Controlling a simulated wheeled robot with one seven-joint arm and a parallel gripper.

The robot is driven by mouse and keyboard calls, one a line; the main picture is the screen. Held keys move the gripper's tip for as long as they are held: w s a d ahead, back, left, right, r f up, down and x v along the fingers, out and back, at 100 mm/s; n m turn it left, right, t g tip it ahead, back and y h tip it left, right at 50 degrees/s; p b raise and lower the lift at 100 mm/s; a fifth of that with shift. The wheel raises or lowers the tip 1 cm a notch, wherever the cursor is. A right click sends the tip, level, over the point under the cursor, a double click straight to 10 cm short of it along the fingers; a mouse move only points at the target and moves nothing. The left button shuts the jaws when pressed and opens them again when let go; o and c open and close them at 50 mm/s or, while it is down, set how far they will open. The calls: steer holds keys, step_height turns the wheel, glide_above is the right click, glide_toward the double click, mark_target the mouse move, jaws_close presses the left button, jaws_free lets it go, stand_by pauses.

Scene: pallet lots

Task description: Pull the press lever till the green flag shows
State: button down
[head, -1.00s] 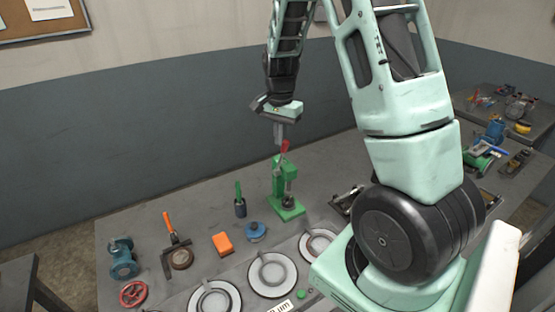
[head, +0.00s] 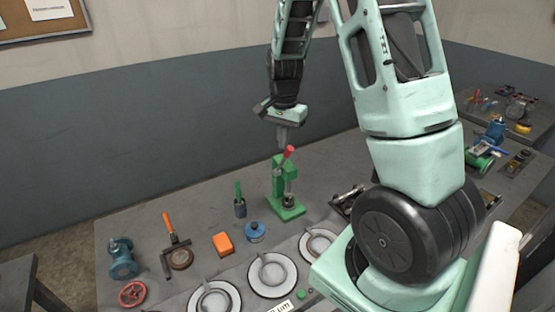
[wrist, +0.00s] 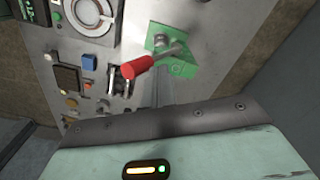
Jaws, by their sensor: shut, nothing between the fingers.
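The green press (head: 279,180) stands upright on the bench, with a round dark part at its front. Its lever ends in a red handle (head: 289,152) at the top, leaning up to the right. In the wrist view the red handle (wrist: 138,67) is large, with the green press base (wrist: 178,68) beyond it. My gripper (head: 281,149) points down, shut and empty, just left of the red handle in the head view. I cannot tell whether the fingers touch the handle. I cannot make out a flag in either view.
An orange block (head: 222,244), a blue round part (head: 255,232) and a green-handled tool in a dark cup (head: 240,207) stand left of the press. Round plates (head: 272,275) lie in front. A dark metal fixture (head: 348,198) is to its right.

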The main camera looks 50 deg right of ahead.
mark_target(291, 150)
steer(key=shift+s, duration=0.15)
steer(key=shift+s+a+f, duration=0.25)
steer(key=shift+s+f, duration=0.05)
steer(key=shift+s, duration=0.4)
steer(key=shift+s+a+f+b, duration=0.1)
steer(key=shift+s+f+b, duration=0.1)
steer(key=shift+s+b, duration=0.15)
steer(key=shift+s+a+f+b, duration=0.1)
steer(key=shift+s+f+b, duration=0.1)
steer(key=shift+s, duration=0.25)
steer(key=shift+s+f, duration=0.1)
steer(key=shift+s+a+f+b, duration=0.2)
steer(key=shift+s+f+b, duration=0.2)
steer(key=shift+s, duration=0.25)
